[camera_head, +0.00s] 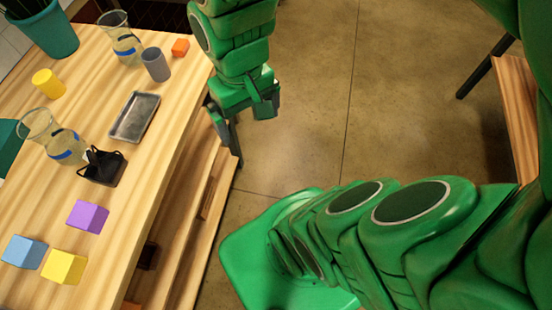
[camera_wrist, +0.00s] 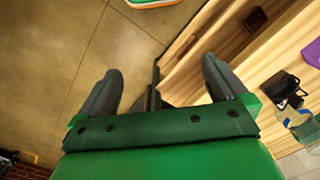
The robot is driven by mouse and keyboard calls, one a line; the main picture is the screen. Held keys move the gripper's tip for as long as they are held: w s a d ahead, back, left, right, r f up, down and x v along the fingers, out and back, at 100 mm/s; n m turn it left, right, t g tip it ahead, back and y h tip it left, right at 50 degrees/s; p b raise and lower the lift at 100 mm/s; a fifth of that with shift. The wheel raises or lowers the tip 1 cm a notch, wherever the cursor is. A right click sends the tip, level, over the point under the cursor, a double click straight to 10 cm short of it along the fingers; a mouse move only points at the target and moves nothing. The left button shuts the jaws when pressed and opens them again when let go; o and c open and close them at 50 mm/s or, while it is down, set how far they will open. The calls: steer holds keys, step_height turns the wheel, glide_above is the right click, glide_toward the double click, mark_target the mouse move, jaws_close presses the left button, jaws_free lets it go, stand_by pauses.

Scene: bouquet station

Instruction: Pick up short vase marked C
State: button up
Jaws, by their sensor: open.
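Two clear glass vases with blue bands stand on the wooden table. One vase (camera_head: 122,45) is at the back and the other vase (camera_head: 62,145) is at the left, beside a small black item. No letter is readable on either, so I cannot tell which is marked C. My gripper (camera_head: 245,125) is open and empty, off the table's right edge and apart from both vases. In the wrist view its two fingers (camera_wrist: 161,72) are spread, with floor and table edge beyond. Part of a glass vase (camera_wrist: 302,124) shows at the right edge there.
On the table (camera_head: 135,195) are a grey tray (camera_head: 134,117), a grey cylinder (camera_head: 155,64), a black item (camera_head: 102,167), a yellow cylinder (camera_head: 48,84), an orange block (camera_head: 180,47), purple (camera_head: 87,216), blue (camera_head: 24,252) and yellow (camera_head: 64,267) blocks. Open floor (camera_head: 310,120) lies to the right.

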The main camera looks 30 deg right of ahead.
steer(key=w+d+f+t, duration=0.1)
steer(key=w+t, duration=0.2)
steer(key=w, duration=0.9)
steer(key=n+t+y, duration=0.4)
steer(key=t+y, duration=0.1)
steer(key=t, duration=0.5)
glide_toward(109, 22)
steer(key=shift+x, duration=3.3)
jaws_close()
